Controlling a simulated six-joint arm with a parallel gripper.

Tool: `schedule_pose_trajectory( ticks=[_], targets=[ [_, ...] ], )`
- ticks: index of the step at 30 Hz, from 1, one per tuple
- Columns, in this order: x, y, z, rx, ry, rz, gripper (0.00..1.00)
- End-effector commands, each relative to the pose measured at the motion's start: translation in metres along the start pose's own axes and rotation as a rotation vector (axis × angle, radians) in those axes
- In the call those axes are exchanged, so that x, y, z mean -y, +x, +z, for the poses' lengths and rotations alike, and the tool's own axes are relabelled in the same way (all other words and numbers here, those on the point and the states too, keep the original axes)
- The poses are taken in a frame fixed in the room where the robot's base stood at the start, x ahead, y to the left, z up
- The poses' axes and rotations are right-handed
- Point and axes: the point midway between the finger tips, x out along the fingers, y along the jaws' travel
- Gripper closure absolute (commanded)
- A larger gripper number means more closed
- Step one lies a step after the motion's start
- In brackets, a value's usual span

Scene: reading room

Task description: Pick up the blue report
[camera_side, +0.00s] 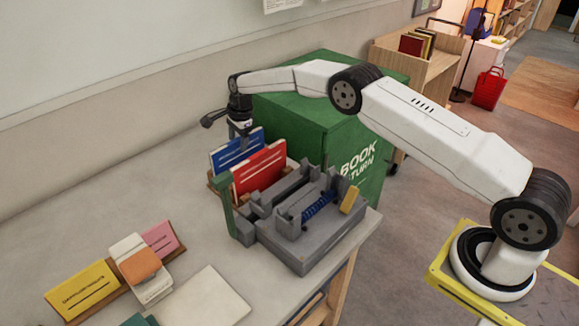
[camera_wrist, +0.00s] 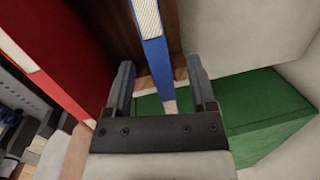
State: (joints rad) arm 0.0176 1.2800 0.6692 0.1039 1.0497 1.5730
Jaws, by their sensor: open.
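The blue report (camera_side: 236,150) stands upright in a wooden holder (camera_side: 215,181), behind the red report (camera_side: 260,170) in the side view. In the wrist view the blue report (camera_wrist: 153,40) shows edge-on, with its pale page edge on top. My gripper (camera_side: 240,138) is above the blue report, pointing down. In the wrist view the gripper (camera_wrist: 162,80) is open, with one finger on each side of the blue report and gaps visible between. The red report (camera_wrist: 50,50) lies to the left, outside the fingers. I cannot tell how deep the fingers reach.
A grey machine (camera_side: 305,215) with a blue spring stands in front of the reports. A green book return box (camera_side: 320,125) stands close behind and right. Yellow (camera_side: 80,290) and pink (camera_side: 160,238) items lie at lower left. The table's left back is clear.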

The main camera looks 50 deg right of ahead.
Motion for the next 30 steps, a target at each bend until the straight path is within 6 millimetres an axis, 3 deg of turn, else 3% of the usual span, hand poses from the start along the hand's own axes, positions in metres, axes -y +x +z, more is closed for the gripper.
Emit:
schedule_pose_trajectory(
  ticks=[5,20,27,30],
  targets=[
    [-0.0001,0.0092,0.0001,-0.001,0.0,-0.001,0.28],
    [0.0,0.0094,0.0,-0.001,0.0,-0.001,0.28],
    [0.0,0.0093,-0.0001,-0.001,0.0,-0.001,1.0],
    [0.0001,0.0094,-0.0001,-0.001,0.0,-0.002,1.0]
  ],
)
